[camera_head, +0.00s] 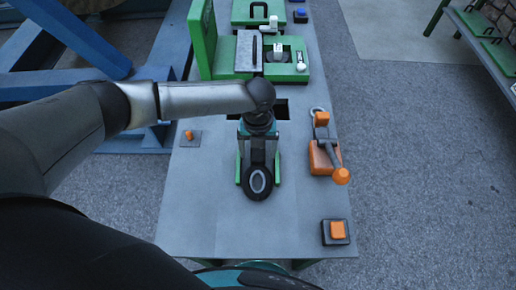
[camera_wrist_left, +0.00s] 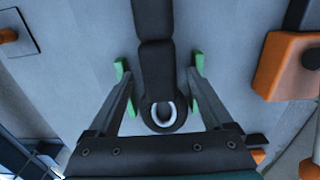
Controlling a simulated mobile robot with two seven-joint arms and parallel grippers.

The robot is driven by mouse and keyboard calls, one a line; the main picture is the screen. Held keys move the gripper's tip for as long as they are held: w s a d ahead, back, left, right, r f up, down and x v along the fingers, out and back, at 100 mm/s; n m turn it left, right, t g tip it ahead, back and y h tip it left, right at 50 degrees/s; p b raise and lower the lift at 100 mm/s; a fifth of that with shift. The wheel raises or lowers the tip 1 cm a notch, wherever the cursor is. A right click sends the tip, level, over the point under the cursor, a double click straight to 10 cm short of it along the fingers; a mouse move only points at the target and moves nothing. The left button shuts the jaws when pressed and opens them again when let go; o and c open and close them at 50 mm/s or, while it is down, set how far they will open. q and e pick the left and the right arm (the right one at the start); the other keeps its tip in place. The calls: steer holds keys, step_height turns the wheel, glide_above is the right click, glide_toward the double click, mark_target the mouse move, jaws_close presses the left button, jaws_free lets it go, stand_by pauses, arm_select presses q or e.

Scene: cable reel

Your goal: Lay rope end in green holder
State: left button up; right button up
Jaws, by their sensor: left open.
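The black rope end (camera_head: 258,181), with a pale-rimmed eye at its tip, lies between the two green side pieces of the green holder (camera_head: 278,170) on the grey bench. In the left wrist view the rope end (camera_wrist_left: 163,113) runs down from the top, between the holder's green pieces (camera_wrist_left: 199,66). My left gripper (camera_head: 258,150) is above the holder, pointing down. In the wrist view its fingers (camera_wrist_left: 160,76) are spread apart on either side of the rope, with visible gaps. How deep the rope sits is not clear. My right gripper is out of view.
An orange lever device (camera_head: 322,158) stands right of the holder. An orange button (camera_head: 338,230) is at the front right. A small orange knob (camera_head: 189,135) is at left. A green open case (camera_head: 285,66) stands behind. A dark opening (camera_head: 281,109) lies beyond the holder.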

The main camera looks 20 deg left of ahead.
arm_select(q)
step_height(320, 180, up, 15)
steer(key=p, duration=0.3)
steer(key=shift+r, duration=0.15)
